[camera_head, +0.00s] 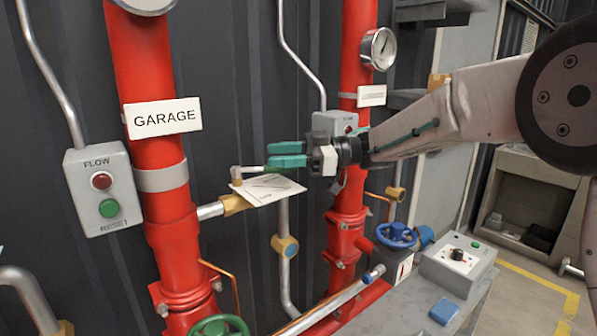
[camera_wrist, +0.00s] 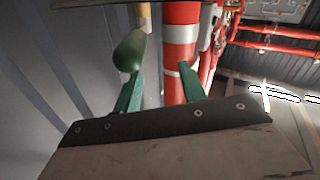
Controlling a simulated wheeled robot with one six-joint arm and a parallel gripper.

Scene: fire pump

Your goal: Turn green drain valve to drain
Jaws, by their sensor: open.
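The green drain valve has a lever on a brass body (camera_head: 237,203) at the side of the left red pipe. Its metal lever arm (camera_head: 252,169) runs right toward my gripper, where its green grip and my green fingers are hard to tell apart. In the wrist view the rounded green handle (camera_wrist: 129,50) is just beyond my left finger's tip. My gripper (camera_head: 280,154) is open, with its fingers (camera_wrist: 161,72) apart. The handle lines up with the left finger rather than the middle of the gap. I cannot tell whether they touch.
A white card (camera_head: 267,190) hangs below the lever. A GARAGE-labelled red pipe (camera_head: 155,80) and a flow switch box (camera_head: 104,190) are left. Another red pipe (camera_head: 350,200) stands behind my gripper. A green handwheel (camera_head: 220,326) and blue handwheel (camera_head: 397,236) are lower.

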